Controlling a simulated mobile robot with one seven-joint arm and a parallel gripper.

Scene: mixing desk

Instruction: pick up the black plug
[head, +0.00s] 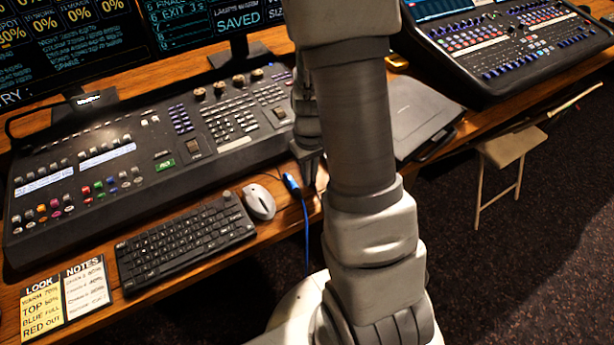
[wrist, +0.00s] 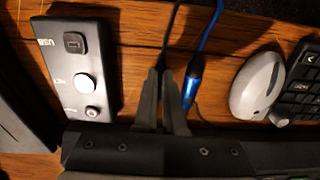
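My gripper (wrist: 161,72) points down at the wooden desk in the wrist view, its two fingers close together. A thin black cable (wrist: 172,32) runs away from the fingertips towards the top. The black plug at its end is mostly hidden between the fingers, which appear shut on it. It looks at or near desk level; I cannot tell if it is lifted. In the head view my gripper (head: 311,172) is low over the desk, partly hidden by my arm. A blue plug (wrist: 191,87) with a blue cable lies just right of the fingers; it also shows in the head view (head: 291,184).
A dark box (wrist: 80,65) with buttons lies left of my gripper. A white mouse (wrist: 257,85) and a black keyboard (head: 185,241) are on the other side. A large mixing console (head: 150,152) stands behind. A closed laptop-like device (head: 415,110) lies right of my arm.

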